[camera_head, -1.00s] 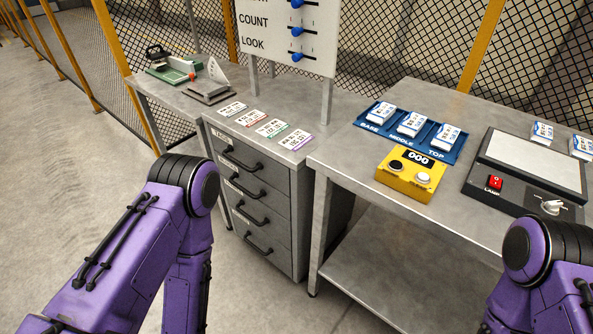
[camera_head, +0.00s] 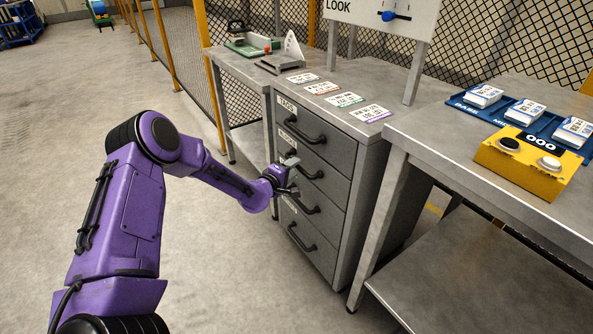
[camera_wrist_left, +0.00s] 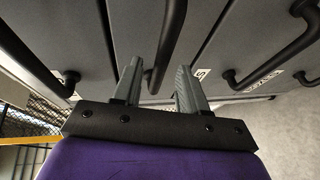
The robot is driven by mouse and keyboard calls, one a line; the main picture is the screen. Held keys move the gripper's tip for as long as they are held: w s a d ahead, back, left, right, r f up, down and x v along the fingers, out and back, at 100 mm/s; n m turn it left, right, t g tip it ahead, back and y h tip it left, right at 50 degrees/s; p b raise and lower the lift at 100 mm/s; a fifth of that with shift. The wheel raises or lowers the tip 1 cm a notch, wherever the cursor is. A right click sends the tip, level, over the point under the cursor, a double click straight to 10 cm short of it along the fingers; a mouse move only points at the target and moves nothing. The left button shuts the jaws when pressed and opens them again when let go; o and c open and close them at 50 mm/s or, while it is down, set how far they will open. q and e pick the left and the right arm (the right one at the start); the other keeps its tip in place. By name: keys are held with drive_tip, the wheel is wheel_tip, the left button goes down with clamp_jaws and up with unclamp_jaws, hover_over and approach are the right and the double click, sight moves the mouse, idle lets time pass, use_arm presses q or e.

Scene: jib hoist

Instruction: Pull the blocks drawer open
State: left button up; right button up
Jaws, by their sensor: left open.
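The blocks drawer (camera_head: 332,177) is the second drawer down in the grey cabinet, and its front is flush with the others. Its label is partly visible. My left gripper (camera_head: 289,177) is open at the black handle (camera_head: 310,173) of this drawer. In the left wrist view, the two grey fingers (camera_wrist_left: 158,85) stand either side of the bar handle (camera_wrist_left: 169,40), which runs between them. I cannot tell whether a finger touches it. My right gripper is out of view.
The tags drawer (camera_head: 335,140) is above and more closed drawers are below. Colored cards (camera_head: 345,100) lie on the cabinet top. A steel table (camera_head: 440,130) with a yellow counter box (camera_head: 528,160) stands at right. The floor at left is clear.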

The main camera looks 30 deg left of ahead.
use_arm(q)
drive_tip(key=shift+w+f, duration=0.15)
drive_tip(key=shift+w, duration=0.6)
drive_tip(key=shift+w+f, duration=0.15)
drive_tip(key=shift+w, duration=0.6)
clamp_jaws()
drive_tip(key=shift+s, duration=0.15)
